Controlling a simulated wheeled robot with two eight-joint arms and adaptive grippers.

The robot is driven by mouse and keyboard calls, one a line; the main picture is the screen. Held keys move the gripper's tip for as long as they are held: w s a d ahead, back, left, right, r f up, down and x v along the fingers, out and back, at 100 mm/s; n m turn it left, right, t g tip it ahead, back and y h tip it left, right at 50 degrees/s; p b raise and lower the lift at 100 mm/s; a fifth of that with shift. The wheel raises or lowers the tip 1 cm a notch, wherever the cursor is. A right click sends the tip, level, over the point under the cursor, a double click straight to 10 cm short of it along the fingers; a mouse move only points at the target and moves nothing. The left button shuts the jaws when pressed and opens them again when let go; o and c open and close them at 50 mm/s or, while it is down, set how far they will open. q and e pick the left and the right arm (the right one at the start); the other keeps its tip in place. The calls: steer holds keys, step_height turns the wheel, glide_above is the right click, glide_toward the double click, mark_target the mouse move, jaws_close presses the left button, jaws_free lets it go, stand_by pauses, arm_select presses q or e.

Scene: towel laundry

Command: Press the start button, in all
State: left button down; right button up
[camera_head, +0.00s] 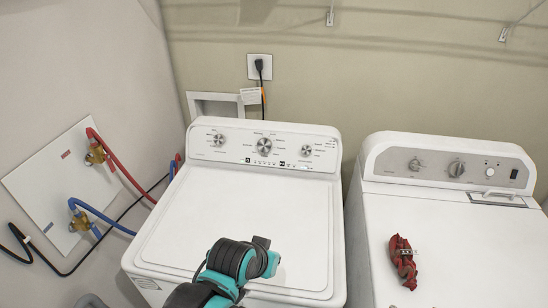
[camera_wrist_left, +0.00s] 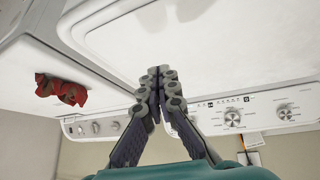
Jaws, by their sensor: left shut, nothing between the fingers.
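The left white machine (camera_head: 240,215) has a panel (camera_head: 228,147) with three silver knobs and a row of small dark marks. The right white machine (camera_head: 450,245) has a panel (camera_head: 437,168) with two larger knobs, a small round control (camera_head: 490,172) and a dark switch (camera_head: 513,174). No label reading start is legible. My left gripper (camera_head: 262,246) is above the left machine's front lid area, apart from both panels. In the left wrist view, its fingers (camera_wrist_left: 158,75) are shut and empty, with both panels appearing beyond them. My right gripper is out of view.
A crumpled red cloth (camera_head: 403,262) lies on the right machine's top. A narrow gap separates the machines. Red and blue hoses (camera_head: 122,172) run from a wall plate at left. A cord hangs from the wall outlet (camera_head: 259,67). The left machine's lid is otherwise clear.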

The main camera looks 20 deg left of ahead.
mark_target(282, 164)
arm_select(q)
steer(key=w+a+r+n+t+h, duration=0.1)
steer(key=w+r+n+h, duration=0.2)
steer(key=w, duration=1.6)
steer(key=w+a+f+n+t+h, duration=0.1)
steer(key=w+a+f, duration=0.1)
steer(key=w+a, duration=0.2)
steer(key=w+a+f+n+t+h+b, duration=0.1)
steer(key=w+a+f+h, duration=0.1)
steer(key=w, duration=0.4)
steer(key=w+a+f+n+t+h, duration=0.1)
steer(key=w+a+f+t, duration=0.1)
steer(key=w+a, duration=0.3)
steer(key=shift+a+h+b, duration=0.3)
steer(key=shift+b, duration=0.05)
steer(key=shift+w+a+f+t, duration=0.25)
steer(key=shift+w+a+t, duration=0.1)
steer(key=shift+a, duration=0.15)
steer(key=w+f, duration=0.1)
steer(key=w, duration=0.1)
steer(key=w+a+f+b, duration=0.1)
steer(key=w, duration=0.1)
steer(key=w+f, duration=0.1)
steer(key=w, duration=0.1)
steer(key=shift+w+a+f+b, duration=0.1)
steer(key=shift+a+b, duration=0.1)
steer(key=shift+b, duration=0.1)
steer(key=shift+w+a+f, duration=0.2)
steer(key=shift+w+f, duration=0.1)
steer(key=shift+w, duration=0.45)
